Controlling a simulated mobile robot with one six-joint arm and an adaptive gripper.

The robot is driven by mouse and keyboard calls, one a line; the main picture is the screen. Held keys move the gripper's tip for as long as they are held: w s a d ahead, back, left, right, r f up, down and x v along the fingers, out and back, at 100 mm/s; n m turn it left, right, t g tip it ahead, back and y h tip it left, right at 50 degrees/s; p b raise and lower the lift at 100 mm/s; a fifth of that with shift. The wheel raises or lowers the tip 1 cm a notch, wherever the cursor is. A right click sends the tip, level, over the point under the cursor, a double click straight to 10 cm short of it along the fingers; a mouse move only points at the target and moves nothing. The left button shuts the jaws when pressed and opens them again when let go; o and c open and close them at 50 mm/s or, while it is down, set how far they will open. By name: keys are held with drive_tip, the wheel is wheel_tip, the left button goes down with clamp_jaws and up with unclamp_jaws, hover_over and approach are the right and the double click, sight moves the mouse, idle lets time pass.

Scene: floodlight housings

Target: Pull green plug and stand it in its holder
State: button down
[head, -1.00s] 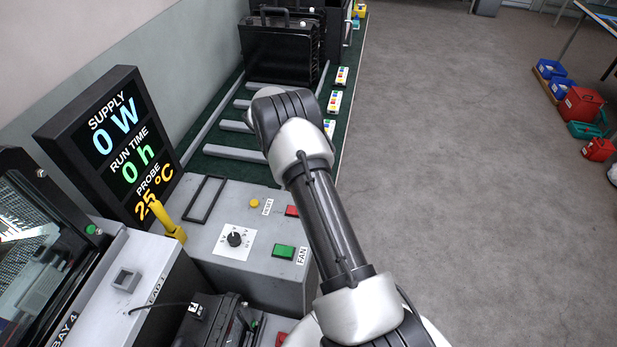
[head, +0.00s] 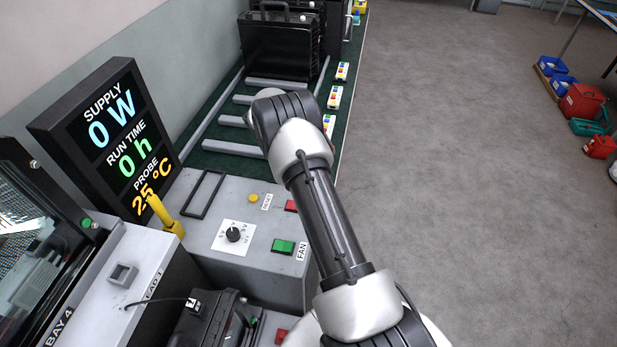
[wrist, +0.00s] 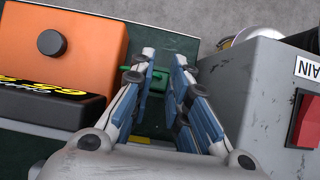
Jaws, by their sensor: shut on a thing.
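In the wrist view my gripper (wrist: 162,72) has its blue-grey fingers closed about a small green piece, the green plug (wrist: 157,80). Most of the plug is hidden by the fingers, and I cannot tell whether it is seated in anything. In the head view my gripper and the plug do not show; my arm fills the middle. A square grey socket (head: 122,273), which may be the holder, stands on the grey cabinet marked LEAD 1 (head: 165,262) at the lower left. Its opening looks empty.
In the wrist view an orange box (wrist: 85,45) and a black box (wrist: 45,106) are left of my fingers. A grey box (wrist: 255,85) with a red switch (wrist: 307,122) is close on the right. The head view shows a control panel (head: 275,225) and open floor (head: 450,150) at right.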

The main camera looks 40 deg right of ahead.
drive_tip(key=shift+f, duration=0.15)
drive_tip(key=c, duration=1.5)
unclamp_jaws()
drive_tip(key=shift+o, duration=0.2)
drive_tip(key=v, duration=1.2)
